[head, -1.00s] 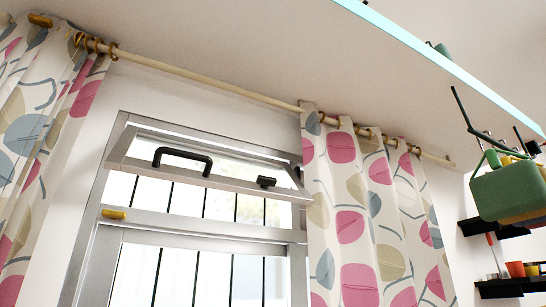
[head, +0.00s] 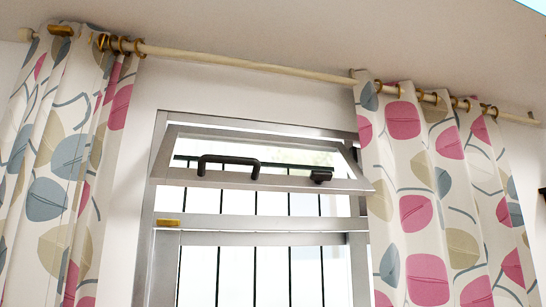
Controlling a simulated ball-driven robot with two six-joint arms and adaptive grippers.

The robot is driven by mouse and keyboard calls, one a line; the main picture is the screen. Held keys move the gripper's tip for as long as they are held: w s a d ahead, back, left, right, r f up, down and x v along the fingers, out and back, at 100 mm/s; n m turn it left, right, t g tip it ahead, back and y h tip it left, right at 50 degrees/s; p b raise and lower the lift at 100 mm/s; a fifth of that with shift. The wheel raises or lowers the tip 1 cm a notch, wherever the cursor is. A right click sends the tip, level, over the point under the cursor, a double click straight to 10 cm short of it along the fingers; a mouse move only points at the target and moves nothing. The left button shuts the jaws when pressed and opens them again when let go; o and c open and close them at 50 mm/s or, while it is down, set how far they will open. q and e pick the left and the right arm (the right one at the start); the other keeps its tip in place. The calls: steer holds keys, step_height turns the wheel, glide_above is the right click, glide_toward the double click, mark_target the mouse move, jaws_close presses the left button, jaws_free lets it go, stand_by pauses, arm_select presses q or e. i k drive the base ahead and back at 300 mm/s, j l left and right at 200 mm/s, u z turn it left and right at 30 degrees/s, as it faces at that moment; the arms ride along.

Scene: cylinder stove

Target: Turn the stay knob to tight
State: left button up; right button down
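A small tilted window sash (head: 270,183) hangs open at the top of a grey window frame. A black bar handle (head: 228,162) sits on its lower rail. A small black knob-like piece (head: 320,174) sits on the same rail to the right of the handle. A small brass-coloured piece (head: 168,223) is on the left of the fixed cross rail below. I cannot tell for sure which of these is the stay knob or how it is turned. Neither of my grippers is in view.
A left curtain (head: 50,195) and a right curtain (head: 420,200) hang from a wooden rod (head: 240,60) above the window. Dark vertical bars (head: 252,270) show behind the glass. The wall between the curtains and the window frame is clear.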

mark_target(168, 223)
steer(key=k+j+z, duration=0.25)
steer(key=k, duration=0.25)
steer(key=k+j+z, duration=0.1)
steer(key=k+z, duration=0.15)
steer(key=k, duration=0.2)
